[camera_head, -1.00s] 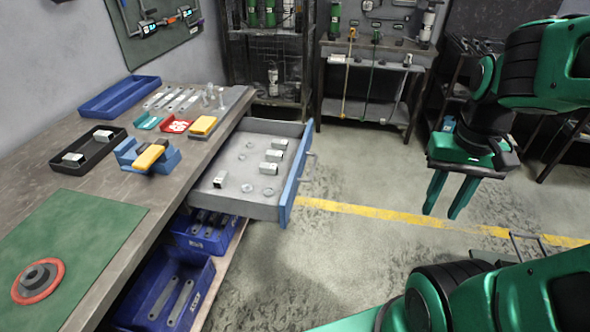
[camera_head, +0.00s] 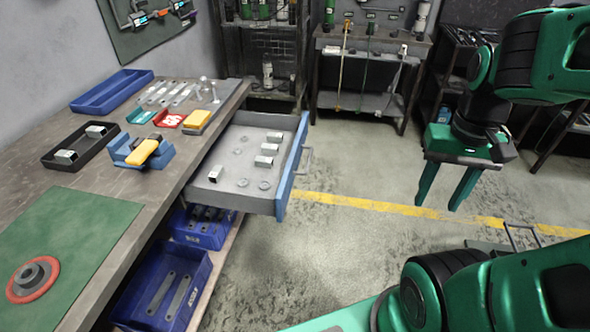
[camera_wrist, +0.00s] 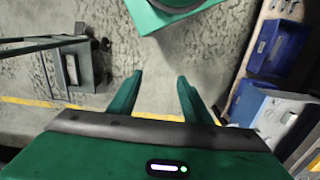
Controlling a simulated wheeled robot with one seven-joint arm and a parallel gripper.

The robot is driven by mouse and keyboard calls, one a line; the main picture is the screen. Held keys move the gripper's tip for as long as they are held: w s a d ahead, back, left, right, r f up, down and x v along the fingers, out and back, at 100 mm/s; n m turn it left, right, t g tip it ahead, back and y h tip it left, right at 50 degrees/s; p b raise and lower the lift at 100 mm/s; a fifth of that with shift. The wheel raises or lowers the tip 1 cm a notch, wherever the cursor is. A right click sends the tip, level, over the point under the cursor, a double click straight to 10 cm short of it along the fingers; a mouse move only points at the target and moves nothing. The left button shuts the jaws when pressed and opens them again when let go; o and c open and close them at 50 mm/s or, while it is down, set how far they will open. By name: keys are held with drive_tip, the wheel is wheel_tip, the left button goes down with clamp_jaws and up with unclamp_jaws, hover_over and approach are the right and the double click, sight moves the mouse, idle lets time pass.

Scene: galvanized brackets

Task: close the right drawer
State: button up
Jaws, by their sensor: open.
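The right drawer (camera_head: 292,180) is pulled out from under the workbench's right end, with a blue front panel and a bar handle (camera_head: 306,160) facing right. Inside the drawer lie several small bracket pieces (camera_head: 264,161) and clear round parts. In the wrist view the drawer front (camera_wrist: 262,108) shows at the right. My gripper (camera_head: 437,203) is open and empty, pointing down over the floor. It is to the right of the drawer, clearly apart from it. In the wrist view my gripper's two fingers (camera_wrist: 160,88) are spread with only floor between them.
The workbench (camera_head: 160,190) carries a green mat (camera_head: 70,240), a blue tray (camera_head: 112,92), a black tray (camera_head: 80,146) and a blue holder with a yellow part. Blue bins (camera_head: 165,290) stand on a shelf below. Floor between drawer and gripper is clear.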

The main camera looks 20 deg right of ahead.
drive_tip(key=shift+w+r, duration=0.1)
drive_tip(key=shift+w, duration=0.1)
drive_tip(key=c, duration=0.5)
drive_tip(key=shift+n+t, duration=0.3)
drive_tip(key=shift+t, duration=0.4)
drive_tip(key=w, duration=0.2)
drive_tip(key=w+f, duration=0.1)
drive_tip(key=w, duration=0.1)
drive_tip(key=w+f, duration=0.1)
drive_tip(key=w, duration=0.1)
drive_tip(key=shift+w, duration=0.3)
clamp_jaws()
drive_tip(key=t+y, duration=0.3)
drive_tip(key=t, duration=0.3)
approach(296, 168)
drive_tip(key=shift+n, duration=0.4)
drive_tip(key=shift+x, duration=2.2)
